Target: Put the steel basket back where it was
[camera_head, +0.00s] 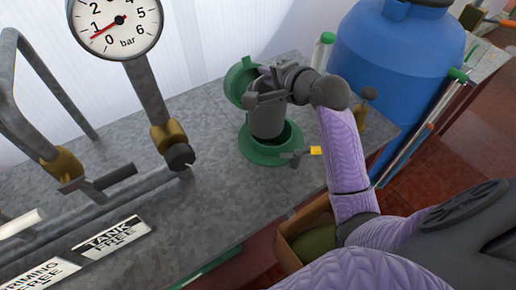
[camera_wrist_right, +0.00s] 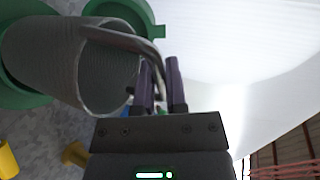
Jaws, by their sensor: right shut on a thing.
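The steel basket (camera_head: 267,120) is a grey, roughly upright cylinder at the green strainer housing (camera_head: 268,157) on the grey bench. Its lower end overlaps the housing's round opening; I cannot tell how far inside it is. The housing's green lid (camera_head: 240,82) stands open behind it. My right gripper (camera_head: 264,92) is shut on the basket's handle at the top. In the right wrist view the basket (camera_wrist_right: 60,60) lies left of my right gripper (camera_wrist_right: 160,85), with the bent handle between the fingers. My left gripper is out of view.
A pressure gauge (camera_head: 118,22) on a pipe stands at the left, with pipes and label plates in front. A yellow-handled valve (camera_head: 316,150) is right of the housing. A blue tank (camera_head: 400,60) stands behind right. A brown box (camera_head: 300,235) is below the bench.

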